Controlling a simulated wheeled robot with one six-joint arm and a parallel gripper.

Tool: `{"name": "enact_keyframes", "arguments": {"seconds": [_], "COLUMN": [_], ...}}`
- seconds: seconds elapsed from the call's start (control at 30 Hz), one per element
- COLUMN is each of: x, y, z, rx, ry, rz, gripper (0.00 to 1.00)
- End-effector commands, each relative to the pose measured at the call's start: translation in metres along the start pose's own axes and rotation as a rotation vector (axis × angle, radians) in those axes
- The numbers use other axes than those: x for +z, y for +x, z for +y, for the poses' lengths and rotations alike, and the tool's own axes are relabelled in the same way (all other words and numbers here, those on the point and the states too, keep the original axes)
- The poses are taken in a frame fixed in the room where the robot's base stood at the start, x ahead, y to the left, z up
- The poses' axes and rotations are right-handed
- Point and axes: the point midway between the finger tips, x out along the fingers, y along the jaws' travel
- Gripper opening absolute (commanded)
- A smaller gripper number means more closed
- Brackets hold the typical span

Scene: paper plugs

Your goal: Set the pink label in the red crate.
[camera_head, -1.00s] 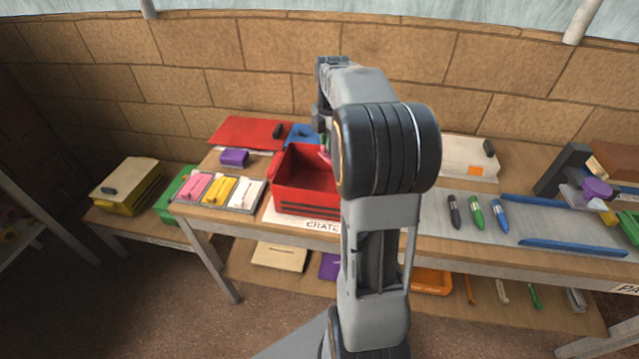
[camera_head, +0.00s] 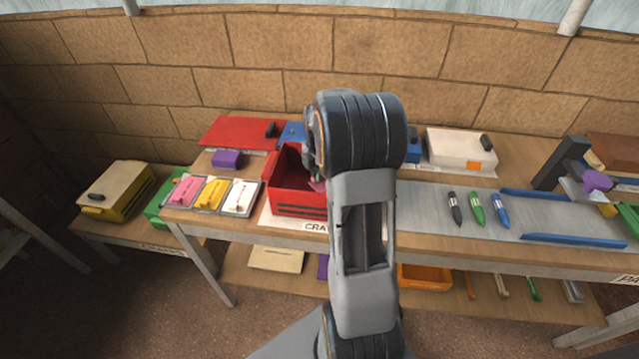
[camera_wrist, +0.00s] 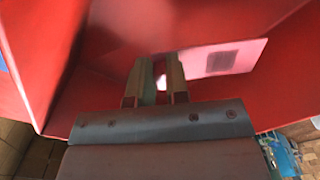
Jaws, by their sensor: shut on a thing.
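The pink label (camera_wrist: 225,60) shows in the wrist view as a pale pink card with a dark square, inside the red crate (camera_wrist: 35,40). My gripper (camera_wrist: 158,68) is shut on the label's near end and is down between the crate walls. I cannot tell whether the label touches the crate floor. In the head view the red crate (camera_head: 298,198) stands on the table, left of my arm, and a bit of the pink label (camera_head: 317,185) shows inside it. My arm hides the crate's right part and the gripper's fingers.
Left of the crate is a tray with pink, yellow and white cards (camera_head: 212,194). Several pens (camera_head: 477,209) and a white box (camera_head: 461,149) are to the right.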

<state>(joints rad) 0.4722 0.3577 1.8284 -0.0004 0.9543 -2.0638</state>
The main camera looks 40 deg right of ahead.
Motion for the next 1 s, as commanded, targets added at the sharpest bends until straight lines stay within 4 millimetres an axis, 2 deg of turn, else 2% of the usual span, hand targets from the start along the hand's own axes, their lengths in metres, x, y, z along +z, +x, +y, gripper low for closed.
{"name": "enact_keyframes", "arguments": {"seconds": [0.2,0.3,0.8,0.83,1.0], "x": [0.000,0.000,0.000,0.000,0.000], "y": [0.031,0.040,0.048,0.047,0.046], "z": [-0.001,-0.001,0.000,0.000,0.000], "rx": [-0.004,-0.003,-0.001,-0.001,-0.001], "ry": [0.000,0.000,0.000,0.000,0.000], "rz": [0.002,0.002,0.001,0.001,0.001], "gripper": [0.00,0.00,0.00,0.17,0.34]}}
